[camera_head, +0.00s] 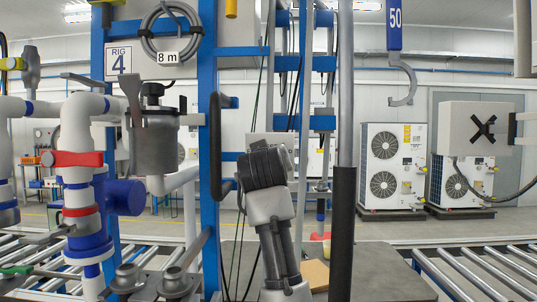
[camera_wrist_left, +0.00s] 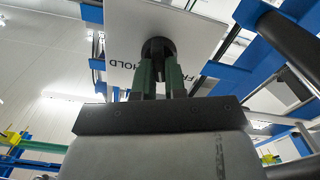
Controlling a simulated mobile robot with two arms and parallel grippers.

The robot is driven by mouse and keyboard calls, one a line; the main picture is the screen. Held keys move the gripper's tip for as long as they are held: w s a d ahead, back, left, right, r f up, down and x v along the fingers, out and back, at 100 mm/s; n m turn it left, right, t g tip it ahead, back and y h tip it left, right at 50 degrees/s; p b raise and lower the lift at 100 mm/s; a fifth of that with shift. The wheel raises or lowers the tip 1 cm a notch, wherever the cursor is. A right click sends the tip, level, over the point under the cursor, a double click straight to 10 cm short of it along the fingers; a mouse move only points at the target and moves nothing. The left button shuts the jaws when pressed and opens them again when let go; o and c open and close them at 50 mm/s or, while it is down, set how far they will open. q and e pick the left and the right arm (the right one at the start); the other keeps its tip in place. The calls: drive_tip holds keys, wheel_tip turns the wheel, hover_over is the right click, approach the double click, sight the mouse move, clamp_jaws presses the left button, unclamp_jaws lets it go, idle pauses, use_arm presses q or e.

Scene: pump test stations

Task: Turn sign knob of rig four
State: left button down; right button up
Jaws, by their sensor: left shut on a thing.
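The sign of rig four is a white plate (camera_wrist_left: 190,22) in the left wrist view, with the word HOLD along its lower left edge. A round black knob (camera_wrist_left: 158,47) sits on its face. My left gripper (camera_wrist_left: 160,75) has its green fingers closed on this knob. In the head view my left wrist and forearm rise in the middle, and they hide the fingers and the knob. A pale edge of the sign plate (camera_head: 254,137) shows just behind the wrist. My right gripper is not in view.
The RIG 4 label (camera_head: 121,60) hangs on the blue frame (camera_head: 208,150). White pipes with a red-handled valve (camera_head: 78,159) stand at left. A dark vertical post (camera_head: 342,225) is close on the right of my arm. Roller conveyors (camera_head: 470,270) run below.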

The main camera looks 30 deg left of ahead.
use_arm(q)
drive_tip(key=n+p, duration=0.2)
drive_tip(key=n, duration=0.2)
drive_tip(key=shift+a+f+n+p, duration=0.1)
drive_tip(key=shift+n+p, duration=0.3)
drive_tip(key=shift+s, duration=0.1)
drive_tip(key=c, duration=1.2)
unclamp_jaws()
